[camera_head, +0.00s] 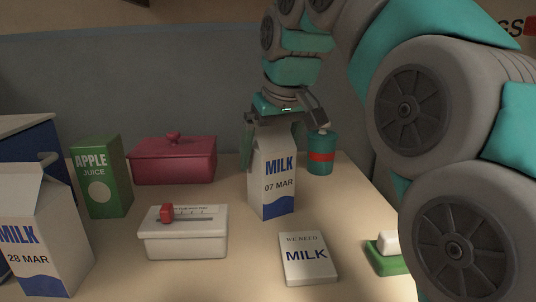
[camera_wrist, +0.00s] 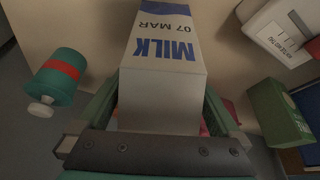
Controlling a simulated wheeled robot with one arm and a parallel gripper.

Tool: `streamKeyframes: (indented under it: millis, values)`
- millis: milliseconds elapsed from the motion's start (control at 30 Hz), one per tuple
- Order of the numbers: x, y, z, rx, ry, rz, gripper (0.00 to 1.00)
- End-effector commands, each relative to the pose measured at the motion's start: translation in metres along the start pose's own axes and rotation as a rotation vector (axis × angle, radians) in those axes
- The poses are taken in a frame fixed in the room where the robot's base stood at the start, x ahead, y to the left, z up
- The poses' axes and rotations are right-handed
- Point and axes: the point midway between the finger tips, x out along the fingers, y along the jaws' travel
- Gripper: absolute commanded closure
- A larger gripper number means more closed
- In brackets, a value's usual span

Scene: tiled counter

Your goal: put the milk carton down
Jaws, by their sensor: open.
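The milk carton marked 07 MAR (camera_head: 272,180) stands upright on the counter (camera_head: 345,205) in the middle of the head view. It also shows in the wrist view (camera_wrist: 163,75), between the green fingers. My gripper (camera_head: 283,135) is over the carton's top with one finger on each side. Its jaws are open around the carton (camera_wrist: 162,108). Whether a finger touches the carton I cannot tell. A second milk carton, marked 28 MAR (camera_head: 38,238), stands at the front left, well apart.
A teal canister with a red band (camera_head: 320,155) stands close right of the carton. A red lidded dish (camera_head: 174,162) and green apple juice carton (camera_head: 100,178) are left. A white box with a red slider (camera_head: 185,234) and a "we need milk" pad (camera_head: 307,258) lie in front.

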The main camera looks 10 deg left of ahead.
Motion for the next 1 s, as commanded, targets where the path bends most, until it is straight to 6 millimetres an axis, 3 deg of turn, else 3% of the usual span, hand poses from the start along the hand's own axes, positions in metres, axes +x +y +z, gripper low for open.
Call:
streamKeyframes:
  millis: [700, 1000]
  values:
    - [-0.070, 0.000, -0.001, 0.000, 0.001, 0.000, 0.00]
    - [-0.072, 0.000, 0.000, 0.000, 0.000, 0.000, 0.00]
